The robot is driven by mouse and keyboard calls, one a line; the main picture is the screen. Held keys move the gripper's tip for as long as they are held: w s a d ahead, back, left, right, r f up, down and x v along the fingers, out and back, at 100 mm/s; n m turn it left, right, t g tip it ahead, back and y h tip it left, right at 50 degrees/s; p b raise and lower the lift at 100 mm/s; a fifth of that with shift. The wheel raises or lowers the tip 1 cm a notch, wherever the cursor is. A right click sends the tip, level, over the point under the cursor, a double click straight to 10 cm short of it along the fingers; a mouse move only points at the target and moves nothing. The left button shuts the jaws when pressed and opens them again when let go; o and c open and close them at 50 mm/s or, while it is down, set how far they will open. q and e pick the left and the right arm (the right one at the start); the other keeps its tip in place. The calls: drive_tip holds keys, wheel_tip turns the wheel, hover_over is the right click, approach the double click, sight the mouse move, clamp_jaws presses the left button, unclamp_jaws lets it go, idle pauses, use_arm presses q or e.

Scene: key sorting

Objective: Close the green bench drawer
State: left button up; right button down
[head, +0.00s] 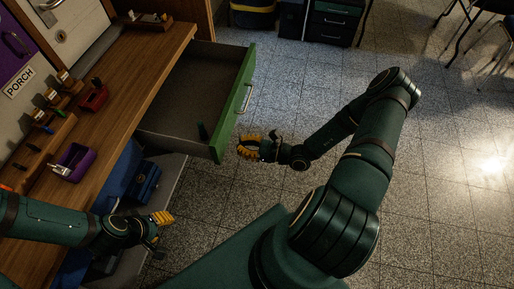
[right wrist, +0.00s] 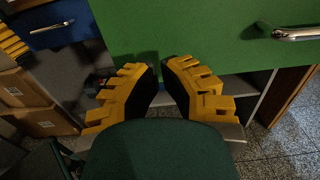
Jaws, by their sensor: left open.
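The green bench drawer (head: 236,110) is pulled far out from the wooden bench, with its inside showing and a small dark object (head: 203,131) near its front. Its green front has a metal bar handle (head: 246,97), which also shows in the right wrist view (right wrist: 298,33). My right gripper (head: 250,145) is just outside the drawer front, by its near lower corner. In the right wrist view its yellow fingers (right wrist: 160,85) point at the green panel, with a gap and nothing between them. Contact cannot be told. My left gripper (head: 162,222) is open beside the bench's near side.
The bench top (head: 120,80) carries a purple tray (head: 74,162), a red tray (head: 94,98) and key racks. A blue drawer (head: 145,184) shows below, nearer me. A dark cabinet (head: 333,22) and chairs stand at the back.

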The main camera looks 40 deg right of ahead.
sight(224, 142)
drive_tip(key=shift+x, duration=2.25)
use_arm(q)
drive_tip(key=shift+f, duration=0.3)
drive_tip(key=shift+w, duration=0.1)
use_arm(e)
drive_tip(key=shift+w+a, duration=0.1)
drive_tip(key=shift+w, duration=0.05)
